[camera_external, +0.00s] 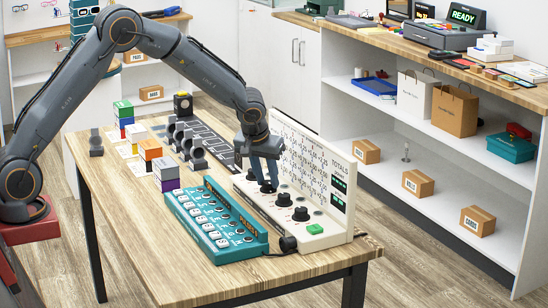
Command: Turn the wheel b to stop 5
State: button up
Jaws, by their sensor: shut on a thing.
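A white eye-test unit (318,242) stands on the wooden table, with a row of black wheels along its sloped top. An upright chart panel (318,170) headed TOTALS rises behind them. My gripper (267,183) points down and is shut on a black wheel (268,187) toward the far end of the row. Its fingers hide much of that wheel. Two more black wheels (284,200) (300,214) are free on the near side. The wheel letters and stop marks are too small to read, so I cannot tell which is wheel b.
A teal box (236,250) with white keys stands close to the left of the unit. Stacked colored blocks (167,174), dark grey stands (196,153) and cards lie farther left on the table (130,235). A green button (314,229) is at the unit's near end.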

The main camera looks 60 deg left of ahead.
jog(key=shift+w+n+b, duration=0.1)
jog(key=shift+n+b, duration=0.3)
jog(key=o, duration=1.1)
jog(key=shift+c, duration=0.2)
jog(key=v, duration=0.8)
jog(key=shift+b, duration=0.35)
jog(key=shift+d+f, duration=0.1)
jog(key=s+d+f+m+g+h+p, duration=0.1)
jog(key=s+d+m, duration=0.1)
jog(key=s, duration=1)
jog(key=s+d+f+m+g+h+p, duration=0.1)
jog(key=s+d+m, duration=0.1)
jog(key=s, duration=1.1)
jog(key=s+d+f+m+g+p, duration=0.1)
jog(key=s+m, duration=0.3)
jog(key=s, duration=0.9)
jog(key=shift+d+f+g+h+p, duration=0.3)
jog(key=shift+d+h+p, duration=0.1)
jog(key=shift+d+p, duration=0.15)
